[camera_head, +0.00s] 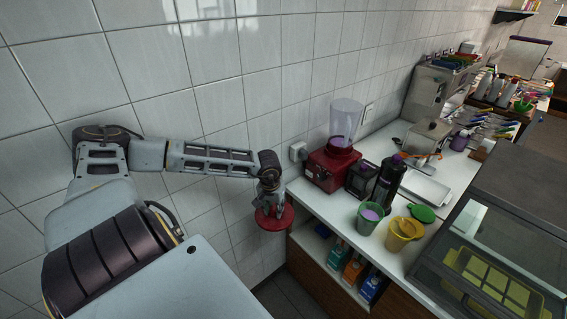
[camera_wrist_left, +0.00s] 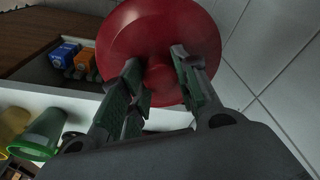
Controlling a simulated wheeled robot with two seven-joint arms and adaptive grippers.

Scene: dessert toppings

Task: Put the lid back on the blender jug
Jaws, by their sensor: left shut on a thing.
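The blender jug (camera_head: 346,118) is clear, stands upright on its red base (camera_head: 333,165) on the white counter by the tiled wall, and is open at the top, with something purple low inside. The round red lid (camera_head: 273,219) is off the jug, held in my left gripper (camera_head: 268,203) beyond the counter's left end and lower than the jug's top. In the left wrist view the red lid (camera_wrist_left: 146,32) fills the top middle, and the left gripper's fingers (camera_wrist_left: 160,88) are shut on its central knob. My right gripper is in neither view.
A black box-like device (camera_head: 362,178), a dark bottle (camera_head: 387,181), a green cup (camera_head: 369,217) and a yellow cup (camera_head: 402,233) stand right of the blender. A green lid (camera_head: 422,213) lies nearby. A glass display case (camera_head: 500,240) is at right. Cartons (camera_head: 353,267) sit on the shelf below.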

